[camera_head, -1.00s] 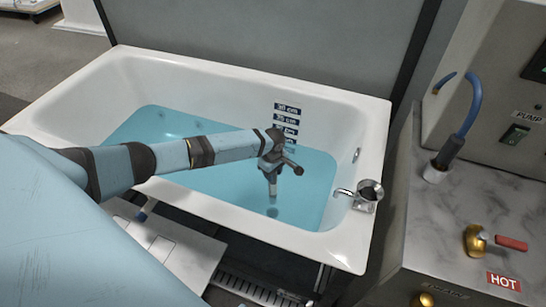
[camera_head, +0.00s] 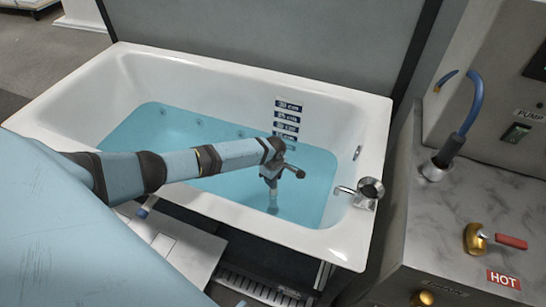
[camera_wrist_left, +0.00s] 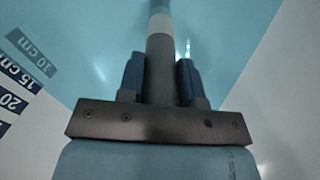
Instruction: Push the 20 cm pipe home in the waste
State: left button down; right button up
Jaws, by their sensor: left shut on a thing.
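My left gripper (camera_head: 270,182) is over the right half of the water-filled bathtub (camera_head: 85,93), low at the water surface. It is shut on the pipe (camera_head: 272,197), which stands roughly upright with its lower part under water. In the left wrist view the pipe (camera_wrist_left: 160,50) is a dark grey tube with a white band, held between the two blue fingers of the gripper (camera_wrist_left: 161,78). The pipe's far end runs out of that view's top edge. The waste cannot be made out. I cannot tell how deep the pipe sits. My right gripper is not in view.
Depth labels (camera_head: 288,117) run down the tub's back wall, just behind my left wrist. A chrome spout (camera_head: 368,190) sits on the right rim. A marble counter (camera_head: 428,215) with a blue hose (camera_head: 473,105) and brass valve stands at the right.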

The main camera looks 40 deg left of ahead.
aim_at(273, 190)
pick_arm(q)
notch_tip(273, 190, down, 3)
jog(key=shift+b, duration=0.65)
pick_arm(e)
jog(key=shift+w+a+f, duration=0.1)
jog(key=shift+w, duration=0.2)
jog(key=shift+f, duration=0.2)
pick_arm(q)
jog(key=shift+p, duration=0.4)
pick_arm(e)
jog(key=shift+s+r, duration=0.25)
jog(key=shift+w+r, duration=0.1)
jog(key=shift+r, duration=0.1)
pick_arm(q)
jog(key=shift+p, duration=0.35)
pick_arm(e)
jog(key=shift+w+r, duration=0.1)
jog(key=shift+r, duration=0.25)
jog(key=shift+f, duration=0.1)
pick_arm(q)
jog(key=shift+p, duration=0.3)
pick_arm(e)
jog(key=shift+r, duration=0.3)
